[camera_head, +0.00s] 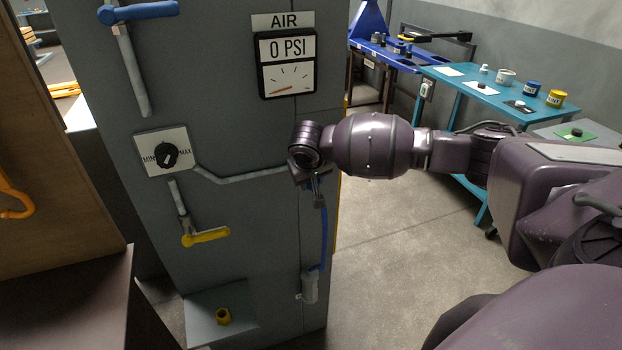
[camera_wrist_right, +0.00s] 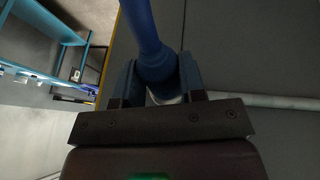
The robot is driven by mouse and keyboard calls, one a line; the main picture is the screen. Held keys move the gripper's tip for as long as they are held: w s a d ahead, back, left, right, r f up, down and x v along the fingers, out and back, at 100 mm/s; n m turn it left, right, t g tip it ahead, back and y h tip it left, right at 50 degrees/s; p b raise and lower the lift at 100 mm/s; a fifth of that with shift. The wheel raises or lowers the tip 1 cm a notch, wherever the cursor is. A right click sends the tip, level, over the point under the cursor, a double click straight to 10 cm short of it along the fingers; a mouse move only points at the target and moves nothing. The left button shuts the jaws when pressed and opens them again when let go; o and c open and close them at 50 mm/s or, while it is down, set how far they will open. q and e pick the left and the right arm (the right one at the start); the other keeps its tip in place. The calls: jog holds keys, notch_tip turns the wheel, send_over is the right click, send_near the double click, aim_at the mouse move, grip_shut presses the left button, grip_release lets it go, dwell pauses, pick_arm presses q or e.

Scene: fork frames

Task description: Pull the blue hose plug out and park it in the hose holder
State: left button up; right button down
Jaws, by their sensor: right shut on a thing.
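The blue hose plug (camera_wrist_right: 155,65) sits between the two fingers of my right gripper (camera_wrist_right: 160,85) in the right wrist view. In the head view my right gripper (camera_head: 314,182) is at the right part of the grey cabinet front, at the end of a grey pipe, shut on the plug. Whether the plug is still seated in a socket is hidden. The blue hose (camera_head: 324,238) hangs below the gripper to a grey fitting (camera_head: 310,288). My left gripper is not in view.
The cabinet (camera_head: 240,120) carries a gauge (camera_head: 287,66) marked 0 PSI, a black MIN/MAX knob (camera_head: 166,155), a blue-handled valve (camera_head: 138,12) and a yellow-handled valve (camera_head: 206,236). A teal table (camera_head: 470,82) with cans stands behind at right. Floor right of the cabinet is clear.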

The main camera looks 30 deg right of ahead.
jog(key=shift+s, duration=0.15)
jog(key=shift+s+a+f, duration=0.1)
jog(key=shift+s+a, duration=0.1)
jog(key=shift+s, duration=0.6)
jog(key=shift+s+a+f, duration=0.1)
jog(key=shift+s+a, duration=0.05)
jog(key=shift+s, duration=0.6)
jog(key=shift+s+a+f, duration=0.1)
jog(key=shift+s+a, duration=0.1)
jog(key=shift+s, duration=0.6)
jog(key=shift+s, duration=0.2)
